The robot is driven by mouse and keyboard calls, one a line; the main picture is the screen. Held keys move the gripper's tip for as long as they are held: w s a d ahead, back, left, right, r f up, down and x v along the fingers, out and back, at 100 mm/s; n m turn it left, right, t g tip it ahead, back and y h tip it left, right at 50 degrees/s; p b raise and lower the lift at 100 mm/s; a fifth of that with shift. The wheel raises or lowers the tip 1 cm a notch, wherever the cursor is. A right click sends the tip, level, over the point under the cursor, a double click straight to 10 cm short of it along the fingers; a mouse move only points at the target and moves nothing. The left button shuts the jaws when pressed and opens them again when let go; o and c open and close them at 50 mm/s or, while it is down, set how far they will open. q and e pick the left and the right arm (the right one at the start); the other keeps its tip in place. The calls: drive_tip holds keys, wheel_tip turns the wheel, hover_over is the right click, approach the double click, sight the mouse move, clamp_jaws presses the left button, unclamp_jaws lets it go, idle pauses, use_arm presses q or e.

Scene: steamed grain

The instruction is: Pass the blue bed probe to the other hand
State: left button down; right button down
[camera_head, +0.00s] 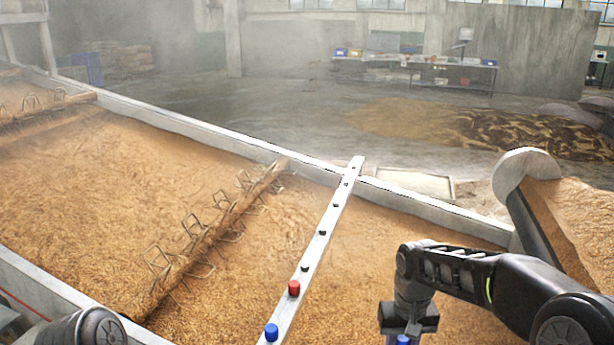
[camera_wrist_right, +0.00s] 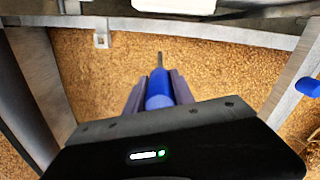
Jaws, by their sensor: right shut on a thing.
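The blue bed probe (camera_wrist_right: 158,100) has a blue handle and a thin grey tip that points away over the grain in the right wrist view. My right gripper (camera_wrist_right: 157,84) is shut on its handle, one finger on each side. In the head view the blue top of the probe (camera_head: 403,340) shows at the bottom edge under my right wrist, and the fingers are cut off. My left gripper is out of view; only a dark part of my left arm shows at the lower left.
A pale metal bar (camera_head: 318,243) with several holes crosses the grain bed (camera_head: 100,180). A red-capped probe (camera_head: 293,287) and another blue-capped one (camera_head: 271,333) stand in it. A wooden bar with wire hoops (camera_head: 215,232) lies to the left. Pale walls edge the bed.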

drive_tip(key=a+r+n, duration=0.2)
drive_tip(key=a+n, duration=0.2)
drive_tip(key=a, duration=0.4)
drive_tip(key=a+r+n, duration=0.3)
drive_tip(key=a+n, duration=0.1)
drive_tip(key=a, duration=0.5)
drive_tip(key=shift+s+r, duration=0.15)
drive_tip(key=shift+s, duration=0.1)
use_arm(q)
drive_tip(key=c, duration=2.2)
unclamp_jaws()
use_arm(e)
drive_tip(key=shift+a, duration=0.1)
